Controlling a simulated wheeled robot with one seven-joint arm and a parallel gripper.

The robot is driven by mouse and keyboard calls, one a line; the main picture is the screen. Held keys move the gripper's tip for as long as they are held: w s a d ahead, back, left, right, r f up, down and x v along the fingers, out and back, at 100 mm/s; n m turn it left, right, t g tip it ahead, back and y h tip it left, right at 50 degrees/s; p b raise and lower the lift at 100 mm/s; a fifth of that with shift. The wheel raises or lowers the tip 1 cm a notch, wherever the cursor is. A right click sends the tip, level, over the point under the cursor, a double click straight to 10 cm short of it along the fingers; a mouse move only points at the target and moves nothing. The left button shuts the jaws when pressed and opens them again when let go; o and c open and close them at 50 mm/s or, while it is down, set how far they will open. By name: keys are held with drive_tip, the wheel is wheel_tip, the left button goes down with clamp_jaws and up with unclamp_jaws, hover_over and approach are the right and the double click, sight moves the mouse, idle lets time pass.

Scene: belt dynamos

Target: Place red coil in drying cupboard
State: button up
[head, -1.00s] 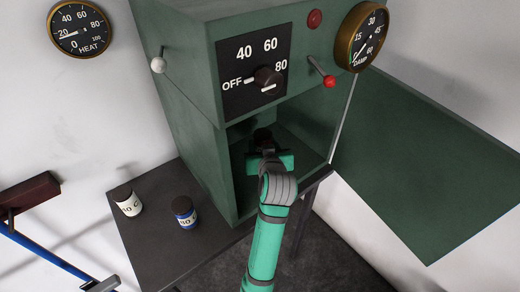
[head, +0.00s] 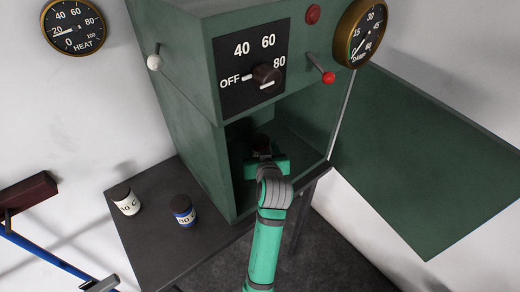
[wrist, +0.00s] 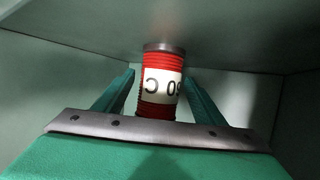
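The red coil (wrist: 158,106) has red windings, a dark end flange and a white label reading 60 C, upside down in the wrist view. It is inside the green drying cupboard (head: 176,105), its flange against the surface at the top of the wrist view. My gripper (wrist: 160,78) has a finger on each side of the coil. A gap shows on the left and little or none on the right, so it looks open around the coil. In the head view my gripper (head: 265,160) reaches in through the front opening; only a dark top shows ahead of it.
The cupboard door (head: 425,150) hangs open to the right. A control panel (head: 252,68) and red-tipped lever (head: 327,77) sit above the opening.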

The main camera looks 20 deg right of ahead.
drive_tip(key=shift+w, duration=0.1)
drive_tip(key=shift+s+d+r, duration=0.2)
drive_tip(key=shift+s, duration=0.15)
drive_tip(key=v, duration=1.1)
drive_tip(key=shift+s+a, duration=0.25)
drive_tip(key=shift+r, duration=0.1)
drive_tip(key=shift+w, duration=0.1)
